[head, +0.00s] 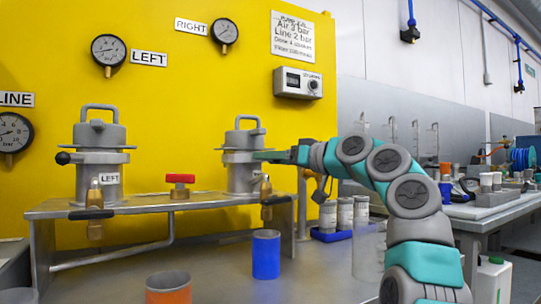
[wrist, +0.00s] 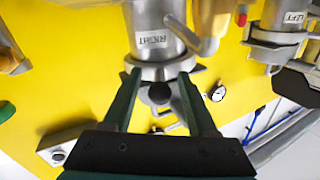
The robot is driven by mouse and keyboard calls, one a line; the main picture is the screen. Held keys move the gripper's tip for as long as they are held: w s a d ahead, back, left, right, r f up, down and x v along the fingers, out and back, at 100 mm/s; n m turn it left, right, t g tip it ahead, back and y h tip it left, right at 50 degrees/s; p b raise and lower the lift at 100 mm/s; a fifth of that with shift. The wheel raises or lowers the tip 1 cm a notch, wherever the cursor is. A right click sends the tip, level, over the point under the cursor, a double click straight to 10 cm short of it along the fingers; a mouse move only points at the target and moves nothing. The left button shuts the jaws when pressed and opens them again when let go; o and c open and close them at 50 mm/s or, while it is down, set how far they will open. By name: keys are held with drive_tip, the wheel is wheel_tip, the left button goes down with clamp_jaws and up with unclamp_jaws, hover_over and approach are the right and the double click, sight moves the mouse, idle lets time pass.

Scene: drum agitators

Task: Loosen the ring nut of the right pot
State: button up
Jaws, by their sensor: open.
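The right pot (head: 243,178) is a grey metal cylinder with a lid and top handle, standing at the right end of the metal bench. Its "RIGHT" label shows upside down in the wrist view (wrist: 153,39). Its ring nut (head: 238,157) is the collar under the lid; it also shows in the wrist view (wrist: 148,70). A dark round knob (wrist: 159,93) lies between my fingers there. My gripper (head: 262,156) reaches in from the right at collar height. In the wrist view its fingers (wrist: 160,80) are open, one on each side of the knob; contact cannot be told.
The left pot (head: 97,172) stands at the bench's left end, with a black-knobbed ring. A red-handled valve (head: 180,184) sits between the pots. Blue (head: 266,254) and orange (head: 168,288) cups stand in front. The yellow panel (head: 180,90) with gauges is close behind.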

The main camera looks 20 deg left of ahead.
drive_tip(key=shift+a, duration=0.1)
clamp_jaws()
idle(0.4)
drive_tip(key=shift+w, duration=0.1)
idle(0.9)
